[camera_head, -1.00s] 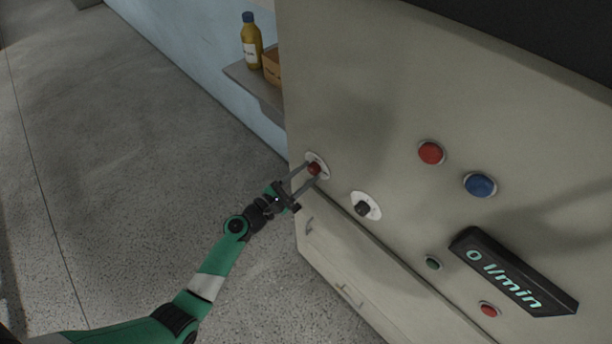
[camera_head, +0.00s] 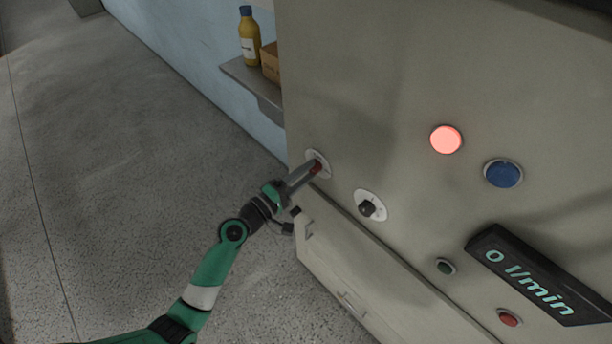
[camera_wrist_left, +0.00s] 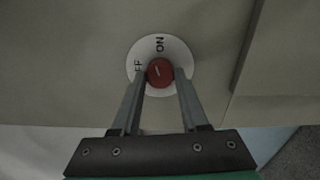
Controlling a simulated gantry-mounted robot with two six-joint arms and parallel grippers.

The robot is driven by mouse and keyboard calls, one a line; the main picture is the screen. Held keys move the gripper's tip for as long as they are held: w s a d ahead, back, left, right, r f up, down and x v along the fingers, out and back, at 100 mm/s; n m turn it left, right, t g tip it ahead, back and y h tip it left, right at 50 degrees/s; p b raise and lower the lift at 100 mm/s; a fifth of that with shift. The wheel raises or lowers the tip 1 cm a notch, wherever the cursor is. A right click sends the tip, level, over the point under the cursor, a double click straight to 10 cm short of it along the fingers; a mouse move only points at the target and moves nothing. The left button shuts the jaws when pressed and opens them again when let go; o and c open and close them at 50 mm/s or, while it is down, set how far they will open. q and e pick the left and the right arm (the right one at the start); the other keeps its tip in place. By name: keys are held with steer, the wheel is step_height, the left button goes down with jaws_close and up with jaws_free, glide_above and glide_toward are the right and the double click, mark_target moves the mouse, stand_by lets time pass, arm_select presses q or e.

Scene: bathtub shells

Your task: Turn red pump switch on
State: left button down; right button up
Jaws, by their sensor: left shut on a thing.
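The red pump switch (camera_head: 317,168) is a red knob on a round white plate at the left of the panel. In the left wrist view the knob (camera_wrist_left: 159,72) sits between my fingertips, and its pale mark points up, roughly toward ON. The OFF label is partly covered by a finger. My left gripper (camera_head: 314,170) is shut on the knob, with a finger on each side of it; it also shows in the left wrist view (camera_wrist_left: 160,76). A red lamp (camera_head: 446,140) on the panel glows bright. My right gripper is out of view.
A black knob (camera_head: 367,208) on a white plate is right of the switch. A blue lamp (camera_head: 503,174), small green (camera_head: 445,266) and red (camera_head: 509,317) buttons and a display (camera_head: 530,281) reading 0 l/min are farther right. A shelf (camera_head: 250,82) holds a yellow bottle (camera_head: 249,37).

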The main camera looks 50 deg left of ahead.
arm_select(q)
steer(key=shift+m+b, duration=0.8)
steer(key=shift+m, duration=0.9)
steer(key=shift+c, duration=2.1)
jaws_free()
steer(key=shift+s, duration=0.15)
steer(key=s+b, duration=0.1)
steer(key=s, duration=1)
steer(key=shift+s, duration=0.2)
